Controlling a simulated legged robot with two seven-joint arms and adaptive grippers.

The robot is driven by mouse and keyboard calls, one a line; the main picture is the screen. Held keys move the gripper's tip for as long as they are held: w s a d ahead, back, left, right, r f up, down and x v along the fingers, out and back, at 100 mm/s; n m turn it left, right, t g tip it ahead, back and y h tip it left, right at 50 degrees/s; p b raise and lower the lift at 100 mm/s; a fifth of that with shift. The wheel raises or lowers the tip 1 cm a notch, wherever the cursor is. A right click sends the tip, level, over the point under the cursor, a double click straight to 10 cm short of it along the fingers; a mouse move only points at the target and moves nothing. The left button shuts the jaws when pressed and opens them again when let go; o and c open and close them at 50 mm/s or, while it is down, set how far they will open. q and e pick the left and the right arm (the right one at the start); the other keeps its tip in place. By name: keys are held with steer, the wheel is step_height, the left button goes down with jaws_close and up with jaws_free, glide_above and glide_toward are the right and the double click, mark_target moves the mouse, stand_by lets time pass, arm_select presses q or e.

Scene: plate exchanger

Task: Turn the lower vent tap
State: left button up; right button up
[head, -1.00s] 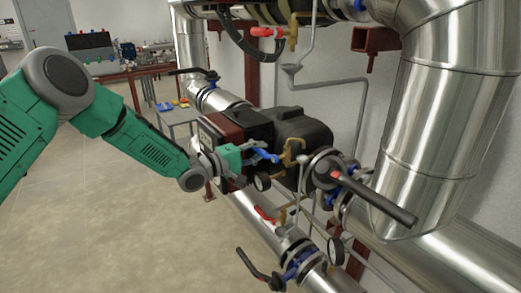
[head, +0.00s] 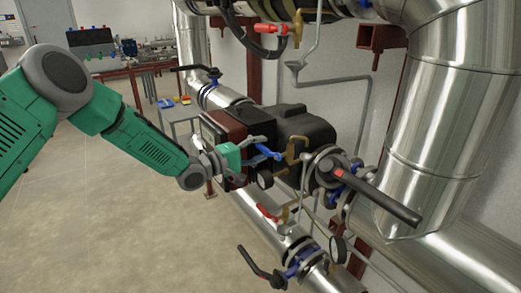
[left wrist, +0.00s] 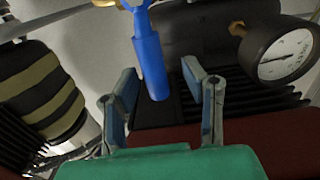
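A brass tap (head: 298,150) with a blue lever handle (left wrist: 150,62) sits in front of the black pump body. A second brass tap with a red lever (head: 267,212) sits lower, near the pipe. No label shows which is the lower vent tap. My left gripper (head: 265,153) is at the blue lever. In the left wrist view its two fingers (left wrist: 160,82) stand apart, one on each side of the blue lever, with gaps visible. It is open. The lever's far end at the tap is cut off at the top there. My right gripper is not in view.
A pressure gauge (left wrist: 285,52) is close to the right finger. A large black-handled valve (head: 370,190) stands right of the tap. Another black lever valve (head: 262,266) is below. A red-handled tap (head: 277,30) is above. Open floor (head: 100,230) lies left.

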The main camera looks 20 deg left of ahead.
arm_select(q)
steer(key=v, duration=1.1)
steer(key=shift+s+a+f, duration=0.15)
steer(key=shift+a, duration=0.15)
steer(key=shift+d, duration=0.15)
